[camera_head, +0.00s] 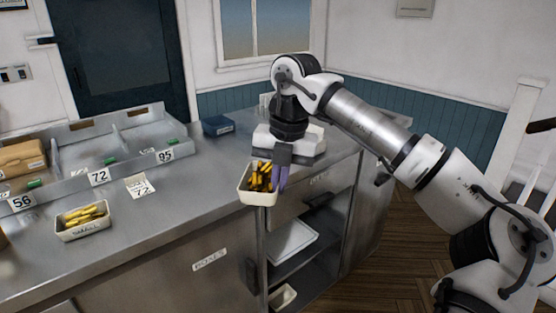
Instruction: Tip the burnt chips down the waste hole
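A cream tray (258,199) holds yellow chips (256,181) mixed with dark brown, burnt-looking ones. My gripper (282,178), with purple fingers, is at the tray's right side and appears shut on its rim. The tray is roughly level near the counter's front edge, above the open shelves; I cannot tell whether it touches the counter. A second cream tray (72,236), labelled like "SMALL", stands on the counter at the left with plain yellow chips (83,215). I cannot make out a waste hole in this view.
A steel divided rack (120,143) with number tags runs along the counter's back left. A brown box (20,158) sits at its left end. A dark blue box (217,126) stands behind. The counter (175,205) is clear between the trays. Below are open shelves with a white tray (290,240).

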